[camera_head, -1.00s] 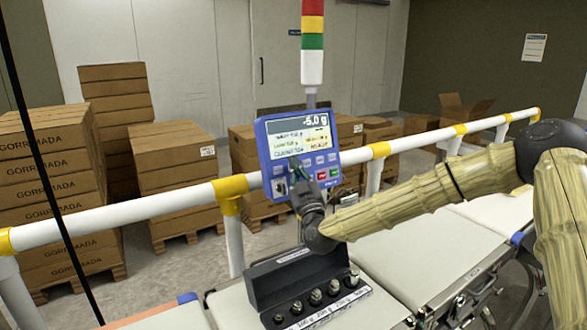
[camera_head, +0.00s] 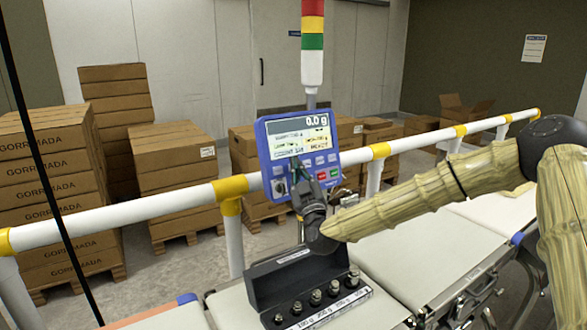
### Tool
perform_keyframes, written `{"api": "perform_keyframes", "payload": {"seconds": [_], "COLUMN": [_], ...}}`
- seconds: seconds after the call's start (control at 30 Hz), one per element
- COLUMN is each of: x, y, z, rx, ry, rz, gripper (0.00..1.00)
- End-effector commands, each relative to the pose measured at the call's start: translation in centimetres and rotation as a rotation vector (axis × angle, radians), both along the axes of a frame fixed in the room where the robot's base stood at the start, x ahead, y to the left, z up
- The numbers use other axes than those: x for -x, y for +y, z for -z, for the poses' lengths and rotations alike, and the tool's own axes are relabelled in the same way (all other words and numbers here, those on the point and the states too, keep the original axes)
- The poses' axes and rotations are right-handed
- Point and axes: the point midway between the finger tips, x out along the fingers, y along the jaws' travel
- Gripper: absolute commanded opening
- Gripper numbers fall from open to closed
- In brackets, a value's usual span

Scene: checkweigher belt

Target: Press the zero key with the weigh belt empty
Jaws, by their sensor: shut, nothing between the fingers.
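The blue weighing terminal (camera_head: 298,150) stands on the rail in the head view. Its top display (camera_head: 302,125) reads 0.0 g. A row of small keys lies below the lower screen, with a red and a green key at the right. My gripper (camera_head: 296,172) is shut and empty, its tip at the left part of the key rows. It hides the keys behind it, so I cannot tell which key it touches. The weigh belt (camera_head: 402,258) is pale, and its visible part is bare; my arm hides some of it.
A dark block (camera_head: 277,272) holding several metal weights stands at the near end of the belts. A white rail (camera_head: 130,216) with yellow joints runs behind. Stacked cartons (camera_head: 50,190) and a red-yellow-green signal tower (camera_head: 312,50) stand beyond.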

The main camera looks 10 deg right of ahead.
Motion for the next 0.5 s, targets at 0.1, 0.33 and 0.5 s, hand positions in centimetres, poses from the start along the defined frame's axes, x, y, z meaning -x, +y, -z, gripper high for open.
{"api": "perform_keyframes", "payload": {"seconds": [0.1, 0.33, 0.5], "x": [0.47, 0.59, 0.71], "y": [-0.18, -0.25, -0.31], "z": [-0.07, -0.08, -0.17], "rx": [0.000, 0.000, 0.000], "ry": [0.001, 0.001, 0.001], "rz": [0.000, 0.000, 0.000], "gripper": [0.00, 0.00, 0.00]}}
